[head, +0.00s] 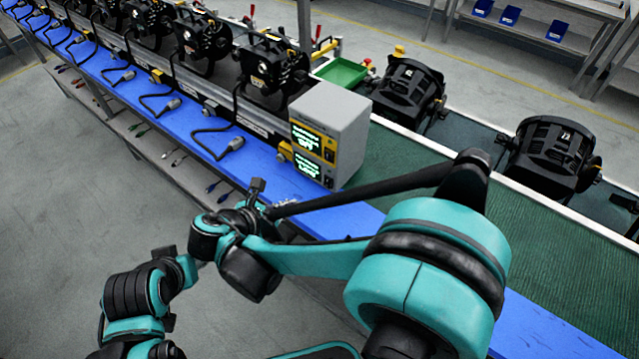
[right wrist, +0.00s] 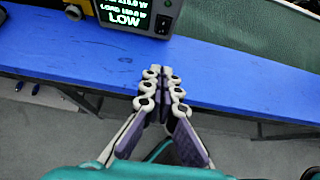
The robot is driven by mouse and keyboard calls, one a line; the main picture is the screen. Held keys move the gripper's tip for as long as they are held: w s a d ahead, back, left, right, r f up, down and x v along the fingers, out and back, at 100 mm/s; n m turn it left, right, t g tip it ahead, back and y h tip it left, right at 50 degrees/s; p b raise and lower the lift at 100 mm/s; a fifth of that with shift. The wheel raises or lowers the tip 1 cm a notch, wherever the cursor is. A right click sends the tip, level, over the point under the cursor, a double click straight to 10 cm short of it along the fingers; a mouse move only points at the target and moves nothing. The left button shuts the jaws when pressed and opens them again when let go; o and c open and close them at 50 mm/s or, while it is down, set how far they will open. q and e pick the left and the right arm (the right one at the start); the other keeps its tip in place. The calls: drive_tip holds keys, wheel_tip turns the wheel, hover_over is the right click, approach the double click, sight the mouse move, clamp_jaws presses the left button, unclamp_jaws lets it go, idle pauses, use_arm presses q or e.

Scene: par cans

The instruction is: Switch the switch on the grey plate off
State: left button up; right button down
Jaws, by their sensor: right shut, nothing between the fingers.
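A grey box (head: 336,118) stands on the blue bench, with two panels on its front, one above the other. The upper panel has a yellow plate (head: 296,127). The lower panel looks greyer and has a lit display (head: 307,164) and a dark switch (head: 328,181). In the right wrist view, the display (right wrist: 124,16) reads LOW, beside a black rocker switch (right wrist: 163,24); I cannot tell its position. My right gripper (right wrist: 162,74) is shut and empty, over the bench's front edge, below and apart from the switch. Its fingers are not clear in the head view.
The blue bench (head: 345,222) runs diagonally, with cables and several black par cans (head: 270,68) along it. A green conveyor (head: 400,165) lies behind the box, with more par cans (head: 550,152) beyond. A green tray (head: 342,72) stands behind the box. The floor in front is clear.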

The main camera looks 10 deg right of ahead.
sight(328, 189)
drive_tip(key=b+x, duration=0.2)
drive_tip(key=x, duration=0.7)
drive_tip(key=shift+d+f+b, duration=0.1)
drive_tip(key=shift+f+b, duration=0.25)
drive_tip(key=shift+b, duration=0.05)
drive_tip(key=shift+w+d+f, duration=0.15)
drive_tip(key=shift+w+d, duration=0.75)
drive_tip(key=shift+d, duration=0.15)
use_arm(q)
drive_tip(key=shift+s+a+f+b, duration=0.1)
drive_tip(key=shift+f+b, duration=0.05)
drive_tip(key=shift+f, duration=0.65)
drive_tip(key=shift+s+a+f+b, duration=0.1)
drive_tip(key=shift+f+b, duration=0.05)
drive_tip(key=shift+f, duration=0.65)
use_arm(e)
drive_tip(key=shift+w+d, duration=0.45)
drive_tip(key=shift+d, duration=0.1)
